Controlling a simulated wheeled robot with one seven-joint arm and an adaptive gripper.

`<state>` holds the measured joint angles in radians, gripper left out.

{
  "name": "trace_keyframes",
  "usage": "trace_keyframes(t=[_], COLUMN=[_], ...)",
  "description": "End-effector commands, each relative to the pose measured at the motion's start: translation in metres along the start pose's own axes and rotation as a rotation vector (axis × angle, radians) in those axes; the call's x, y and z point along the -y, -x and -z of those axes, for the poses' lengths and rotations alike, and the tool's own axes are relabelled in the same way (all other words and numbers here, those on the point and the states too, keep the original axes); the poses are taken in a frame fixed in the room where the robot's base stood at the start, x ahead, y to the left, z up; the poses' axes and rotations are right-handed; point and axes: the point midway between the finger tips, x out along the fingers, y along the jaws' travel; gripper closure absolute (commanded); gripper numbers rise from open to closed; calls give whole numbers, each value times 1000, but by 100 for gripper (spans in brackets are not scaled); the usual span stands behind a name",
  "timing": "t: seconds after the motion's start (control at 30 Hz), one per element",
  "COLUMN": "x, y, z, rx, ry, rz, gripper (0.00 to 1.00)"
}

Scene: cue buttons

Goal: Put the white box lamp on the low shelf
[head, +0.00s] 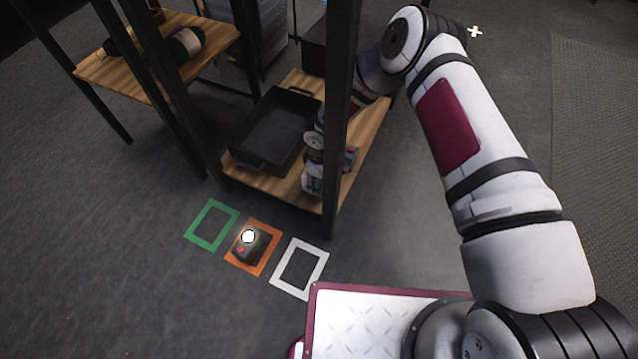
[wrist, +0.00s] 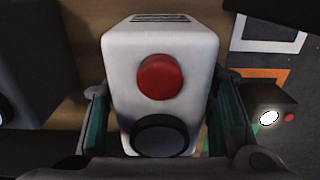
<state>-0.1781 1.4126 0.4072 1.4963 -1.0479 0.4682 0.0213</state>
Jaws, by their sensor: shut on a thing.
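The white box lamp (wrist: 190,52) has a red button and a dark round lens, and fills the middle of the wrist view. My gripper (wrist: 160,105) is shut on it, one finger on each side. In the head view the white box lamp (head: 312,182) is partly hidden by my gripper and a black post. It is over the near end of the low wooden shelf (head: 268,184), low down by the board; I cannot tell whether it touches.
A black tray (head: 276,135) lies left of my gripper on the low shelf. On the floor, a dark box with a lit lamp (head: 250,250) sits on an orange square, between green and white squares.

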Motion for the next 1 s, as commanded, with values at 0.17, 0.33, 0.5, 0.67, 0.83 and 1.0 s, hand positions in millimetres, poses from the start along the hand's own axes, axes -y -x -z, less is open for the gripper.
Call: trace_keyframes(t=[0.17, 0.33, 0.5, 0.67, 0.83, 1.0], x=[0, 0, 0, 0, 0, 0], y=[-4, -5, -8, -8, -7, 7], z=[0, 0, 0, 0, 0, 0], rx=[-2, -2, -1, -1, -1, -1], ry=[0, 0, -1, -1, 0, 1], rz=[-2, -2, -1, -1, -1, -2], gripper=[98, 98, 37, 30, 30, 30])
